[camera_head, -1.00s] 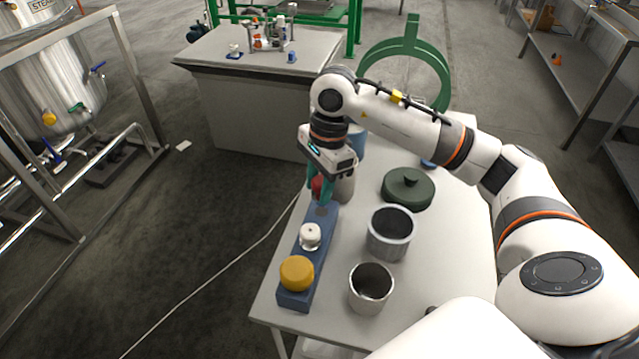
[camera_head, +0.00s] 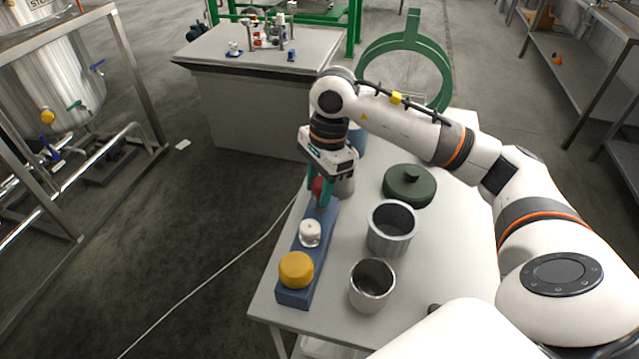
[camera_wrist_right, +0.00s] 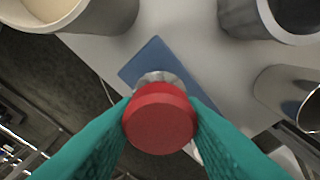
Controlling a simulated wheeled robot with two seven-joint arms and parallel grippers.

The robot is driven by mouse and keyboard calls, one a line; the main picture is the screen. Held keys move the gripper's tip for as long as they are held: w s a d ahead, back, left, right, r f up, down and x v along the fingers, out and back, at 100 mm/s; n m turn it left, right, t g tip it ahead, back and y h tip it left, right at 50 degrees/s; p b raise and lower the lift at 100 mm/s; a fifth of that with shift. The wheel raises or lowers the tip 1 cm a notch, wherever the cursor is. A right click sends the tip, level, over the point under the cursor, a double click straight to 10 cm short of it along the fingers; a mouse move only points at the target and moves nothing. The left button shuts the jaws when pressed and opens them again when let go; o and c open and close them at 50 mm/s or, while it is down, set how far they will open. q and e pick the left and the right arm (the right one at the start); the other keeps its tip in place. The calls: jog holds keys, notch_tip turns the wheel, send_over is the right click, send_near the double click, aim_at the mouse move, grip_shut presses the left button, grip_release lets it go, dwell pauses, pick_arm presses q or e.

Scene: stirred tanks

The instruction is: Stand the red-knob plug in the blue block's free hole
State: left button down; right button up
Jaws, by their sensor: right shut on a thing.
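The blue block (camera_head: 310,250) lies along the left edge of the white table. A yellow-knob plug (camera_head: 297,269) stands at its near end and a white-knob plug (camera_head: 310,233) at its middle. My right gripper (camera_head: 321,196) is shut on the red-knob plug (camera_head: 318,187) at the block's far end. In the right wrist view the red knob (camera_wrist_right: 160,118) is between the teal fingers, with its grey metal body (camera_wrist_right: 157,77) against the blue block (camera_wrist_right: 150,55). The free hole is hidden, so I cannot tell whether the plug is in it. My left gripper is not in view.
Two metal cups, one larger (camera_head: 391,230) and one smaller (camera_head: 372,287), stand right of the block. A dark green lid (camera_head: 409,186) lies behind them. The table's right side is mostly clear.

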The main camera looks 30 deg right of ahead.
jog(key=shift+f+b, duration=1.5)
jog(key=shift+f, duration=0.25)
jog(key=o, duration=1.1)
jog(key=shift+r, duration=0.1)
jog(key=shift+r, duration=0.1)
jog(key=r, duration=0.4)
jog(key=d+r, duration=0.1)
jog(key=r, duration=0.6)
jog(key=shift+d+r, duration=0.35)
